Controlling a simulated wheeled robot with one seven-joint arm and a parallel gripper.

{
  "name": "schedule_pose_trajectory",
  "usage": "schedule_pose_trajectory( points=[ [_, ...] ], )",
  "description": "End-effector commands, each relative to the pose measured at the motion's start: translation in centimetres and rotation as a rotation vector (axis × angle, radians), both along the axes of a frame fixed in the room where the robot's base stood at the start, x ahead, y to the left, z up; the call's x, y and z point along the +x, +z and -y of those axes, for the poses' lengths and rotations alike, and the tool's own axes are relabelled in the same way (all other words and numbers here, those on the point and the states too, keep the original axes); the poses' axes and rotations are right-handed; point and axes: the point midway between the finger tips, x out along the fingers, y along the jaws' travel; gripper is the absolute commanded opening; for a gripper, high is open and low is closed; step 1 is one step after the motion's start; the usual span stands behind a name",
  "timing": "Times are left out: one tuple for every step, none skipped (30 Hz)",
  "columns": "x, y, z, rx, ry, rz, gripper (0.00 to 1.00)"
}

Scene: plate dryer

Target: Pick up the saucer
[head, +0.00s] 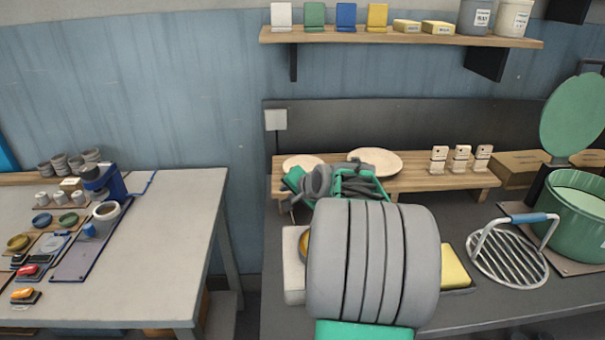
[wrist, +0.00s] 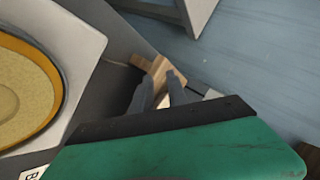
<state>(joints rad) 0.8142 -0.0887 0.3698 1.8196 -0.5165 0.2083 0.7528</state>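Two pale round dishes lie on the low wooden shelf: a smaller one, saucer-like (head: 301,162), at its left end and a larger plate (head: 376,158) to the right. I cannot tell for certain which is the saucer. My gripper is at the shelf's left end, close to the smaller dish; my arm hides much of it in the head view. In the wrist view my gripper (wrist: 158,82) shows two grey fingers apart, with nothing seen held between them. A small pale edge (wrist: 212,94) shows beside the right finger, perhaps a dish, mostly hidden.
A white block (head: 292,282) with an orange-rimmed round dish (wrist: 52,92) stands at the bench's front left. A yellow sponge (head: 454,266), a round metal rack (head: 508,257) and a green pot (head: 578,222) are at the right. The wooden shelf (head: 440,182) carries several domino-like tiles.

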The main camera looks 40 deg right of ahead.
Motion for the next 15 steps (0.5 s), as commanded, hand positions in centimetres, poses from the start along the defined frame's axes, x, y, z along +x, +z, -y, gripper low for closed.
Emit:
schedule_pose_trajectory(
  points=[
    [-0.6,-0.6,5.0,0.064,-0.109,0.074,0.19],
    [-0.9,-0.4,7.3,0.099,-0.161,0.123,0.19],
    [-1.3,-0.2,9.8,0.137,-0.217,0.178,0.19],
    [-1.7,-0.1,11.2,0.161,-0.249,0.213,0.19],
    [-2.0,0.1,12.4,0.178,-0.275,0.240,0.19],
    [-2.2,0.1,13.4,0.197,-0.296,0.264,0.19],
    [-2.1,0.2,13.9,0.203,-0.305,0.277,0.19],
    [-1.9,0.1,14.1,0.209,-0.310,0.282,0.19],
    [-1.5,0.0,14.3,0.213,-0.311,0.286,0.19],
    [-1.0,-0.1,14.4,0.212,-0.310,0.287,0.19],
    [-0.6,-0.3,14.4,0.213,-0.309,0.286,0.19],
    [-0.1,-0.5,14.5,0.212,-0.309,0.286,0.19],
    [0.2,-0.7,14.6,0.211,-0.308,0.285,0.19],
    [0.6,-0.9,14.7,0.211,-0.308,0.284,0.19],
    [1.1,-1.2,14.8,0.211,-0.308,0.284,0.19]
  ],
)
